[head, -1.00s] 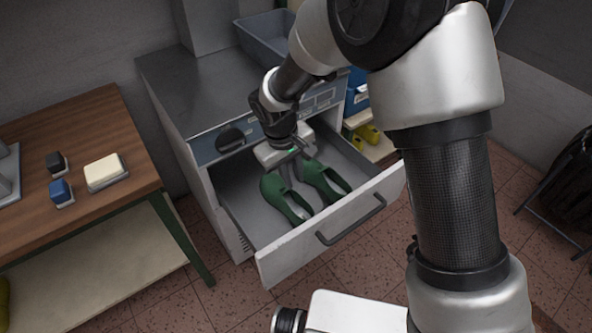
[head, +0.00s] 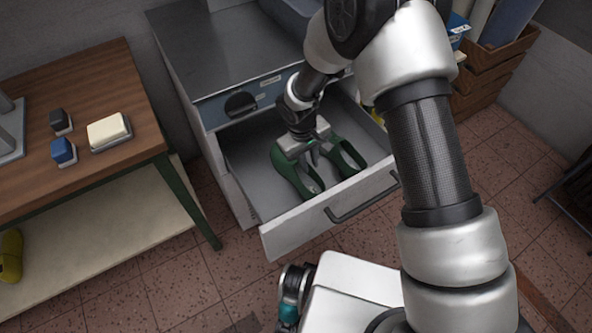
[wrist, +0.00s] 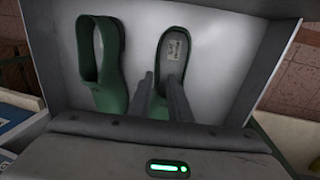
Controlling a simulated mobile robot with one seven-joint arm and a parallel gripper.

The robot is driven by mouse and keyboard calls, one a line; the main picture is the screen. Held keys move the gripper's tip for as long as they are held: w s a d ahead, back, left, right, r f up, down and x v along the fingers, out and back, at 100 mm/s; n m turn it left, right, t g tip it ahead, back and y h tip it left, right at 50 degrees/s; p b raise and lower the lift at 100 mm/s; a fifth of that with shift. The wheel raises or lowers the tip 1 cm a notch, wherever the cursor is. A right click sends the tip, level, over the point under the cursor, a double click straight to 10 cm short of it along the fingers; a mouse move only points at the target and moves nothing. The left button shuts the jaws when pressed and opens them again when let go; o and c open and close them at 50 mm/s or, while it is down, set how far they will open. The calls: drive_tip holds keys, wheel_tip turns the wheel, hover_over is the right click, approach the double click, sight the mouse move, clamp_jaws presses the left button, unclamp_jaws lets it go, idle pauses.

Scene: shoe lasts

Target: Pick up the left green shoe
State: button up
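Two green shoes lie side by side in an open drawer (head: 245,180). The wrist view seems turned round: there the left shoe (wrist: 174,50) appears at right and the other shoe (wrist: 98,65) at left.
The drawer front with its handle (head: 362,200) stands close in front of the shoes. The grey cabinet top (head: 215,60) is above and behind. A wooden table (head: 85,105) with small blocks stands at left. Brown crates (head: 492,75) stand at right.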

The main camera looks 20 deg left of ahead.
sight(312, 171)
drive_tip(key=f, duration=0.3)
drive_tip(key=w+f+b, duration=0.1)
drive_tip(key=f, duration=0.1)
drive_tip(key=shift+d+f, duration=0.25)
drive_tip(key=shift+d, duration=0.15)
drive_tip(key=shift+c, duration=0.2)
clamp_jaws()
idle(0.9)
